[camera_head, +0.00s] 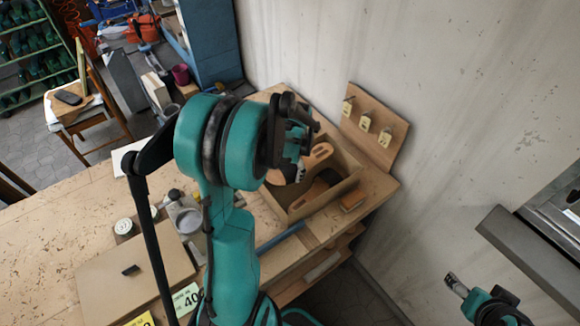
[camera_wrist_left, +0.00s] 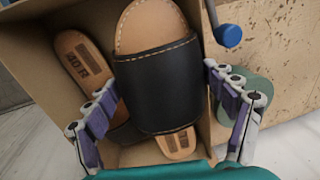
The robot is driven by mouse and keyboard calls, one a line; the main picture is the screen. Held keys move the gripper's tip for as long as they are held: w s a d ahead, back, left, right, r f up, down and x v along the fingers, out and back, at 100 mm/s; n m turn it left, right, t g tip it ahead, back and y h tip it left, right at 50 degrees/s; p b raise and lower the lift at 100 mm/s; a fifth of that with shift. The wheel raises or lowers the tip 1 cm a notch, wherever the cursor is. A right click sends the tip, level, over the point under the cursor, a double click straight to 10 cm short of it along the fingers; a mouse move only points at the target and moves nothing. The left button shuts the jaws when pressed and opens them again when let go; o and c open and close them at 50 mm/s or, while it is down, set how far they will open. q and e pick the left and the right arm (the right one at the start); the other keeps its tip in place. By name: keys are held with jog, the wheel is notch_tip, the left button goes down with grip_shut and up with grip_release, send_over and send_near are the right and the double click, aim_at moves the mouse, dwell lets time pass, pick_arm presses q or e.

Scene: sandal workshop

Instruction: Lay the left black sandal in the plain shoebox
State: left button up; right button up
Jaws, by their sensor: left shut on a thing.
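My left gripper (camera_head: 292,160) is shut on a sandal with a tan sole (camera_head: 318,158) over the open cardboard shoebox (camera_head: 318,204). In the left wrist view the held sandal's wide black strap (camera_wrist_left: 158,88) lies between the two fingers (camera_wrist_left: 165,105), sole running up the picture. A second tan sandal with a black strap (camera_wrist_left: 80,58), marked 40/R, lies in the box beside and partly under the held one. Whether the held sandal touches the box floor cannot be told. My right gripper (camera_head: 455,284) is at the lower right, far from the box; its jaws are too small to judge.
A board with several tagged pegs (camera_head: 365,122) stands behind the box by the wall. A brown block (camera_head: 353,200) lies at the box's right. A flat board (camera_head: 135,280) and small cans (camera_head: 124,227) are on the bench at left. A blue bar (camera_head: 280,237) lies along the front edge.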

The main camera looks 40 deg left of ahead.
pick_arm(q)
jog(key=shift+s+d+f, duration=0.1)
jog(key=shift+s+d, duration=0.05)
jog(key=shift+f, duration=0.1)
